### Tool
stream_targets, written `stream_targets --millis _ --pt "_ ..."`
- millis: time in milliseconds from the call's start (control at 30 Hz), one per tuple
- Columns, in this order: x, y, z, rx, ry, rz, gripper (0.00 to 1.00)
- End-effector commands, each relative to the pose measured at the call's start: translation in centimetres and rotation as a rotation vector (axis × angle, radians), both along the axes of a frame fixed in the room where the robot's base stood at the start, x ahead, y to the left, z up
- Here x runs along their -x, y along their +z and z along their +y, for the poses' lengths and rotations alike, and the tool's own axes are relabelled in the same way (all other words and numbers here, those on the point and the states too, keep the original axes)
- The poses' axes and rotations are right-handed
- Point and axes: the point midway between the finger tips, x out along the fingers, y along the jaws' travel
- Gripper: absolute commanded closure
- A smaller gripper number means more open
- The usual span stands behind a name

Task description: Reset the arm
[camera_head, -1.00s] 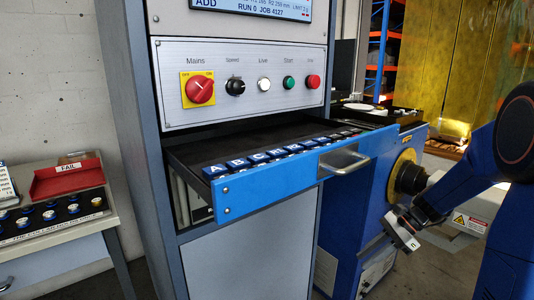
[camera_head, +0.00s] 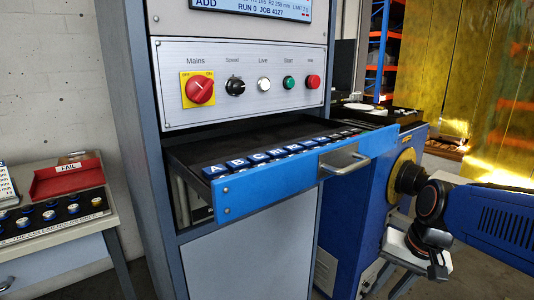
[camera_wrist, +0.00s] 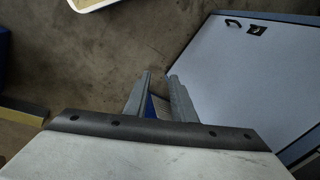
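My arm shows at the right of the head view, bent beside the blue machine. My gripper (camera_head: 437,268) hangs at its end, small and dark, below and to the right of the open drawer, touching nothing that I can see. In the wrist view my gripper (camera_wrist: 160,80) shows two grey fingers with a gap between the tips, and floor shows through it. A small blue and pale striped patch shows between the fingers lower down; I cannot tell what it is.
A blue-fronted drawer (camera_head: 300,172) with lettered blocks stands pulled out of the cabinet. The control panel (camera_head: 240,120) is above it. A side table with a red FAIL tray (camera_head: 66,180) is at the left. A pale panel with a black handle (camera_wrist: 255,70) fills the wrist view's right.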

Motion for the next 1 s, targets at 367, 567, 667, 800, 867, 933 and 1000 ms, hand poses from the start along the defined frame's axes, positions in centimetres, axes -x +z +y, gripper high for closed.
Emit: stream_targets --millis 367,567,667,800,867,933,1000 --pt "5.6 1.2 -0.9 0.228 0.307 -0.215 0.77" --pt "6.8 1.4 -1.3 0.292 0.384 -0.268 0.77" --pt "7.0 1.4 -1.4 0.302 0.396 -0.274 0.77" --pt "7.0 1.4 -1.4 0.302 0.397 -0.275 0.77" --pt "7.0 1.4 -1.4 0.302 0.397 -0.274 0.77" --pt "7.0 1.4 -1.4 0.302 0.396 -0.274 0.77" --pt "7.0 1.4 -1.4 0.302 0.396 -0.274 0.77"
